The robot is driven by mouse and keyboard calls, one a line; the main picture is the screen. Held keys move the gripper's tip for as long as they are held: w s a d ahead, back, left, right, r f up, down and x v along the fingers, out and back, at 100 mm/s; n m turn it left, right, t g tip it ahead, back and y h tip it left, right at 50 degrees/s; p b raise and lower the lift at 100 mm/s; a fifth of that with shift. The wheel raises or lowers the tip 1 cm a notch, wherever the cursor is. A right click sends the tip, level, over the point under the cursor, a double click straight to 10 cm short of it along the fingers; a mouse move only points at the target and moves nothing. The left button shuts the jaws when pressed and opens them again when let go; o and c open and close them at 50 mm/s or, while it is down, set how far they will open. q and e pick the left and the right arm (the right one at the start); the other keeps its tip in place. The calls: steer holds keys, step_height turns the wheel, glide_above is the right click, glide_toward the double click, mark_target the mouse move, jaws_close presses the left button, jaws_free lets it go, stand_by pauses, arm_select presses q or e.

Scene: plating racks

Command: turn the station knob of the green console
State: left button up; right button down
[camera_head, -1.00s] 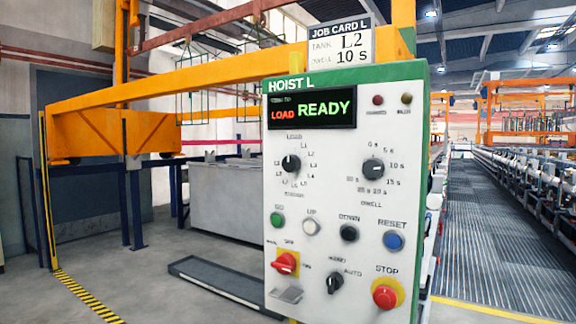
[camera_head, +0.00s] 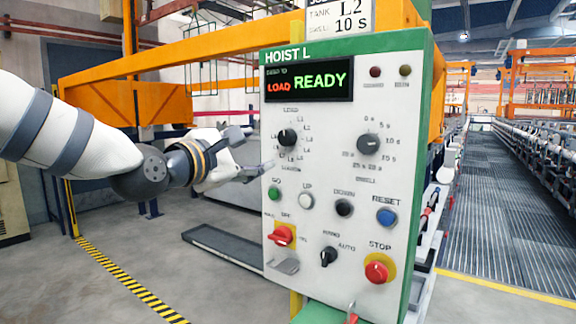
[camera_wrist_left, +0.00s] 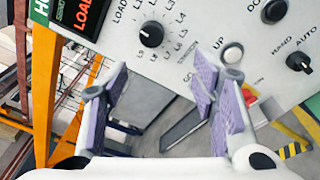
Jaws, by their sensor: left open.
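The green-edged console (camera_head: 345,225), headed HOIST L, stands in front of me with a white panel and a display reading READY in green and LOAD in red. Its station knob (camera_head: 287,137) is black and round, on the panel's upper left, ringed by labels LOAD and L1 onward. The knob also shows in the left wrist view (camera_wrist_left: 151,34), beyond the fingers. My left gripper (camera_head: 255,150) is open and empty, just left of and slightly below the knob, apart from it. Its purple-padded fingers (camera_wrist_left: 160,85) are spread in the wrist view. My right gripper is not in view.
A similar dwell knob (camera_head: 369,144) sits right of the station knob. GO (camera_head: 274,194), UP (camera_head: 306,201), DOWN (camera_head: 344,208) and RESET (camera_head: 386,216) buttons lie below. A red STOP button (camera_head: 377,271) is at lower right. The job card (camera_head: 340,17) above reads L2, 10 s.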

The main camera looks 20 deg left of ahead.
mark_target(285, 138)
arm_select(q)
steer(key=x, duration=0.8)
steer(key=r+x, duration=0.1)
steer(key=x, duration=0.3)
steer(key=shift+a+r, duration=0.1)
steer(key=shift+r, duration=0.05)
steer(key=c, duration=1.2)
